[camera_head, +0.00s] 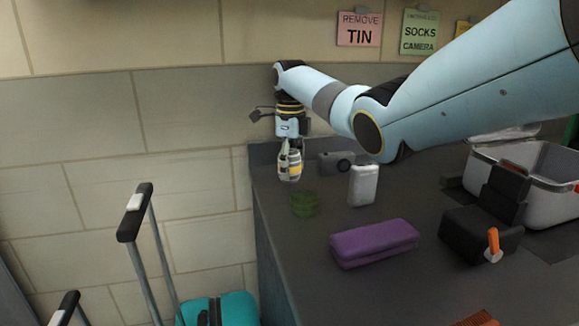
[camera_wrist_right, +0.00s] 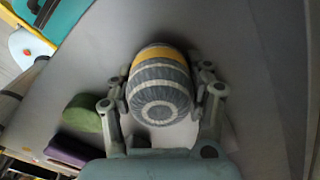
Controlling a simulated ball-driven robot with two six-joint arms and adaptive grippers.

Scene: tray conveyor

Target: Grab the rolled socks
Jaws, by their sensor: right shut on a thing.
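The rolled socks (camera_wrist_right: 158,88) are a grey roll with white stripes and a yellow band. My right gripper (camera_wrist_right: 160,100) is shut on them, with one finger on each side of the roll in the right wrist view. In the head view the right gripper (camera_head: 289,170) hangs at the far left end of the dark counter, and the striped socks (camera_head: 295,171) show between its fingers. They appear held above the counter, but the exact gap is hard to tell. My left gripper is not in view.
On the dark counter (camera_head: 310,285) are a green item (camera_head: 305,203), a grey camera (camera_head: 336,163), a white case (camera_head: 363,185), a purple case (camera_head: 374,243) and a black object (camera_head: 480,235). A grey tray (camera_head: 545,205) stands right. A teal suitcase (camera_head: 225,311) is below left.

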